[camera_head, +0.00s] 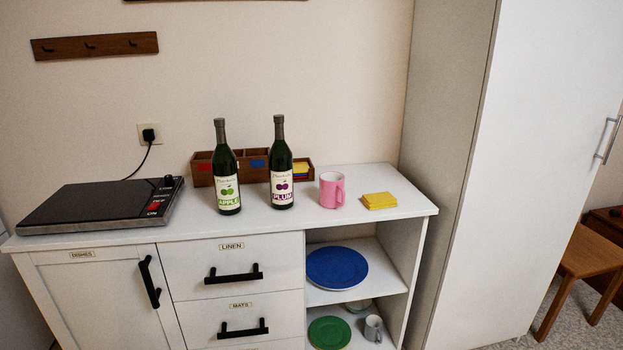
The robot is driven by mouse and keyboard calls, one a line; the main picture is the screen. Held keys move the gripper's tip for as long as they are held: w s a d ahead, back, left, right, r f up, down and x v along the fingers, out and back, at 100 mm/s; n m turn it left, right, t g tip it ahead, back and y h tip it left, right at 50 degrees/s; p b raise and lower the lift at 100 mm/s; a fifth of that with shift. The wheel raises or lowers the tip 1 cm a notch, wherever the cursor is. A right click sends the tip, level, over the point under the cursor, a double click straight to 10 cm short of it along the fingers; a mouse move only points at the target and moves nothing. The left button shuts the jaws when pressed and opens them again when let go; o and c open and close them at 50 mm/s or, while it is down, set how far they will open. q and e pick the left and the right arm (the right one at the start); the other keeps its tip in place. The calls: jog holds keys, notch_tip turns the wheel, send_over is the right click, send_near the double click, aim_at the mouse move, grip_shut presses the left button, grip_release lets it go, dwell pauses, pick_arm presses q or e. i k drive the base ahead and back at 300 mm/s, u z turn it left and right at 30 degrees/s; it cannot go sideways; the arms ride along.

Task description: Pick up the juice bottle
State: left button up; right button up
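Two dark green bottles stand upright on the white hutch top. The left one (226,172) has a label reading "APPLE" with green fruit. The right one (281,168) has a label reading "PLUM" with purple fruit. Both have dark caps and stand apart from each other. Neither of my grippers shows in the head view.
A black hotplate (102,203) sits at the left of the hutch top (260,222). A wooden organizer box (254,164) stands behind the bottles. A pink mug (332,190) and yellow napkins (379,200) are to their right. A tall white cabinet (540,140) bounds the right side.

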aim_at(280, 158)
jog(key=z, duration=0.7)
jog(key=i, duration=0.95)
jog(key=u, duration=1.65)
